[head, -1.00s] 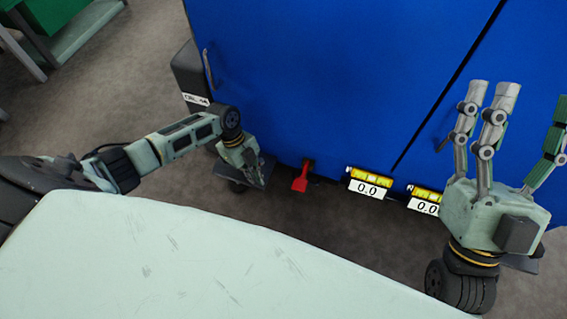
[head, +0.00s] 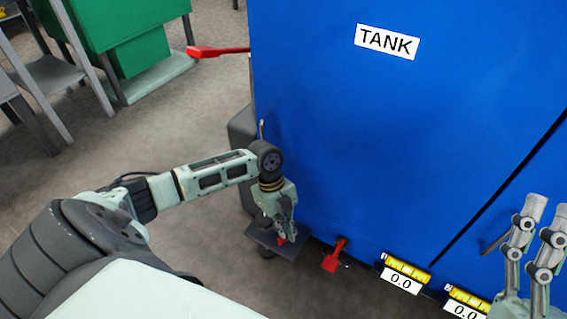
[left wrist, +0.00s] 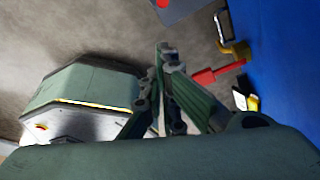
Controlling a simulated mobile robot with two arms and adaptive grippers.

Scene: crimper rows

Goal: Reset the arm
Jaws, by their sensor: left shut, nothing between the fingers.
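My left gripper (head: 280,232) is in front of the lower left corner of the blue tank (head: 370,150), pointing down over a dark plate (head: 262,238). Its fingertips meet in the left wrist view (left wrist: 165,48), with nothing between them. A small red part shows at its fingertips in the head view; I cannot tell whether they touch. My right gripper (head: 540,235) points up at the right edge, fingers apart, partly cut off by the frame.
A red handle (head: 334,255) hangs at the tank's lower edge, beside two yellow gauges reading 0.0 (head: 402,275) (head: 466,303). Another red lever (head: 218,51) sticks out at the tank's left side. A green machine (head: 130,40) stands at upper left. Grey floor (head: 200,110) is open between.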

